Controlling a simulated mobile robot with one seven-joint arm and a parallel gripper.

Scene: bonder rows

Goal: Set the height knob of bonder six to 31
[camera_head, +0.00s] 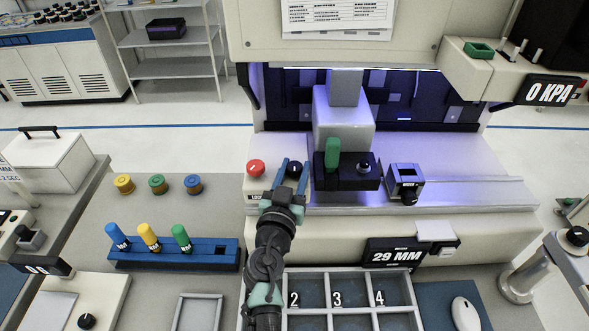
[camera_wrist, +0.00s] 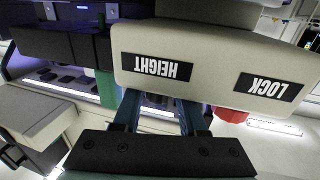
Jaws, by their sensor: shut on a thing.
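The black height knob (camera_head: 294,169) sits on the front left of the bonder, to the right of a red knob (camera_head: 256,168). My gripper (camera_head: 289,172) reaches it from the front, with its blue fingers shut around the knob. In the wrist view, upside down, the fingers (camera_wrist: 158,112) run to the panel marked HEIGHT (camera_wrist: 155,67) and LOCK (camera_wrist: 267,87). The bonder's display (camera_head: 397,256) reads 29 MM. I see no bonder number.
A green-handled lever (camera_head: 332,150) and a small dark-windowed unit (camera_head: 404,183) stand right of the knob. A numbered tray (camera_head: 352,313) lies below. A blue rack (camera_head: 175,253) with coloured handles is at left. Another display (camera_head: 552,92) reads 0 KPA.

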